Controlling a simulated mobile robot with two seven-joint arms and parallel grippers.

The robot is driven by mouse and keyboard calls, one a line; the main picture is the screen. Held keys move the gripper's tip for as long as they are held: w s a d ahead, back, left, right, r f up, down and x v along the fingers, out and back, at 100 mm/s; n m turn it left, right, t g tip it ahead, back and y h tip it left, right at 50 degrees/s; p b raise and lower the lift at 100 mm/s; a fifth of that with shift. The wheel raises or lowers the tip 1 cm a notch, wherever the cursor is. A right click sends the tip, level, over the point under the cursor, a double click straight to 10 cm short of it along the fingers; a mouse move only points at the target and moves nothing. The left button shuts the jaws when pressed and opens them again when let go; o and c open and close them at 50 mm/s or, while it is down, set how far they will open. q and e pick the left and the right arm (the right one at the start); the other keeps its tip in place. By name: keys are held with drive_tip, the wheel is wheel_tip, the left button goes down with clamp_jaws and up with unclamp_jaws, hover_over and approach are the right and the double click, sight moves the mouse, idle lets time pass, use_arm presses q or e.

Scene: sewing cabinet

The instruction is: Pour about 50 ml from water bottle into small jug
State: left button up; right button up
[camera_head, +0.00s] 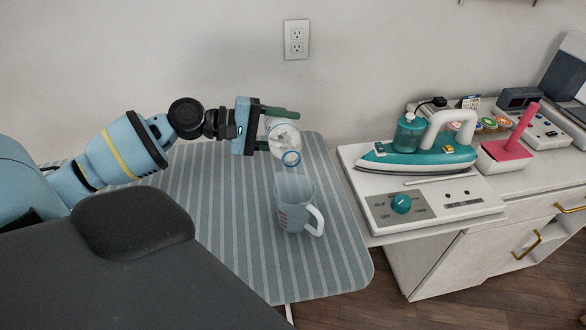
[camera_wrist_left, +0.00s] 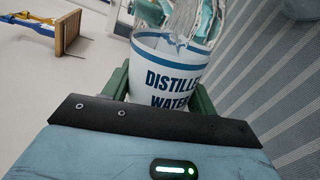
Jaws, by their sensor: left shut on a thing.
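My left gripper (camera_head: 274,129) is shut on the clear water bottle (camera_head: 283,135). The bottle is tipped, its blue-ringed mouth pointing down and to the right, just above the small jug (camera_head: 293,208). In the left wrist view the bottle (camera_wrist_left: 168,76) shows a white label with blue "DISTILLED WATER" lettering between the green fingers. The jug is grey-blue with red marks on its side and a white handle at the right; it stands upright on the striped ironing board. Bottle and jug look apart. I cannot make out a water stream or the jug's level. My right gripper is not in view.
The striped ironing board (camera_head: 222,215) has free room around the jug. To the right, a teal iron (camera_head: 420,152) rests on its white station (camera_head: 450,205). A wall outlet (camera_head: 296,40) is behind.

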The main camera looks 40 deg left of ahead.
use_arm(q)
drive_tip(key=shift+s+p, duration=0.1)
drive_tip(key=shift+p, duration=0.25)
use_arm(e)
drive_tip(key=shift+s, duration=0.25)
use_arm(q)
drive_tip(key=shift+w+a+r+m+y+p, duration=0.15)
drive_tip(key=shift+r+m+y+p, duration=0.25)
drive_tip(key=shift+r+m+p, duration=0.4)
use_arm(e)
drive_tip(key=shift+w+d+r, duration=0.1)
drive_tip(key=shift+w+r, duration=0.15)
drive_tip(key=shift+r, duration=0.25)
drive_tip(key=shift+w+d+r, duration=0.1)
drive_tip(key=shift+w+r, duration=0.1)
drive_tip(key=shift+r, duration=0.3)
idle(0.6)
